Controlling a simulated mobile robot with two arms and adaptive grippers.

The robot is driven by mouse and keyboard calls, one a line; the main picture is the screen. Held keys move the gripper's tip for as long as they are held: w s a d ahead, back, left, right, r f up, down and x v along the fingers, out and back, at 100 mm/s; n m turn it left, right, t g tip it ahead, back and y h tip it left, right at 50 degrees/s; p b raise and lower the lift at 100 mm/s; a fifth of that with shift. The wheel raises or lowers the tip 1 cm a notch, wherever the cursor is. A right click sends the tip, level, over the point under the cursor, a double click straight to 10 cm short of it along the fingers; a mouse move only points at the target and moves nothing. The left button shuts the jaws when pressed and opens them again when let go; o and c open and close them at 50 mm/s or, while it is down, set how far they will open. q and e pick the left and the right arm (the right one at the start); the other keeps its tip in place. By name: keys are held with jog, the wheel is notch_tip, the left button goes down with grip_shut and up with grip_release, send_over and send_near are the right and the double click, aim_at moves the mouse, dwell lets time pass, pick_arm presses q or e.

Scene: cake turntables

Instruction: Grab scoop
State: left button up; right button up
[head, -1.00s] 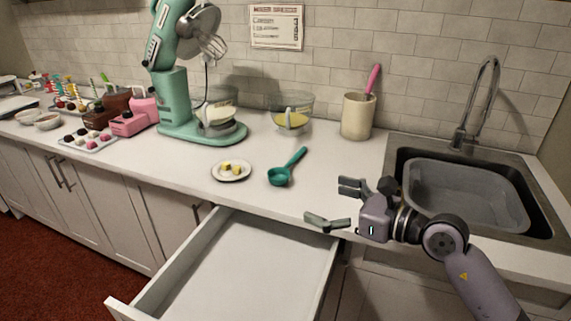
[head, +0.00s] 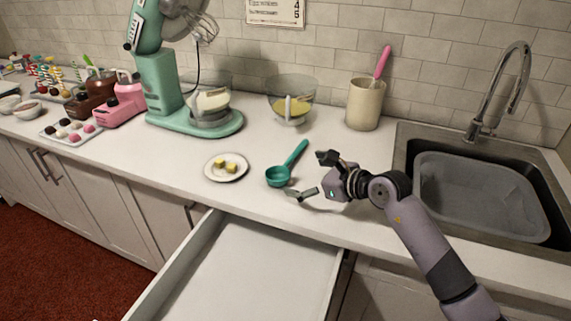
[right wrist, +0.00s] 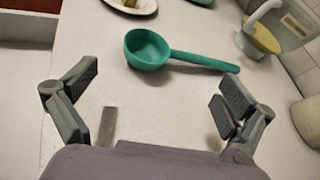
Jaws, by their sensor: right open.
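The teal scoop (head: 279,175) lies on the white counter, its handle pointing to the back right in the head view. In the right wrist view the scoop (right wrist: 148,50) lies ahead of the fingers, its bowl at the left and its handle to the right. My right gripper (head: 312,175) is open and empty beside the scoop, to its right and front. In the right wrist view my right gripper (right wrist: 160,92) has its fingers wide apart, with bare counter between them. I do not see my left gripper.
A plate (head: 213,179) with yellow pieces sits left of the scoop. An open drawer (head: 160,297) juts out below the counter. A glass bowl (head: 273,105), a crock (head: 364,104) and a mixer (head: 160,88) stand behind. The sink (head: 405,160) is at the right.

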aim_at(288, 175)
jog(key=shift+x, duration=1.1)
jog(key=shift+w+a+f, duration=0.2)
jog(key=shift+a+f, duration=0.05)
jog(key=x, duration=0.1)
jog(key=p+x, duration=0.1)
jog(key=x, duration=0.1)
jog(key=shift+a+f, duration=0.1)
jog(key=shift+f, duration=0.25)
jog(key=shift+w+a+f, duration=0.2)
jog(key=shift+w+a, duration=0.05)
pick_arm(q)
jog(key=shift+w+d+r, duration=0.1)
jog(key=shift+w+r, duration=0.2)
jog(key=shift+w, duration=0.2)
jog(key=shift+w+r, duration=0.25)
jog(key=shift+w, duration=0.2)
pick_arm(e)
jog(key=shift+c, duration=0.5)
pick_arm(q)
jog(key=shift+w, duration=0.2)
pick_arm(e)
jog(key=c, duration=1.7)
jog(key=shift+r, duration=0.1)
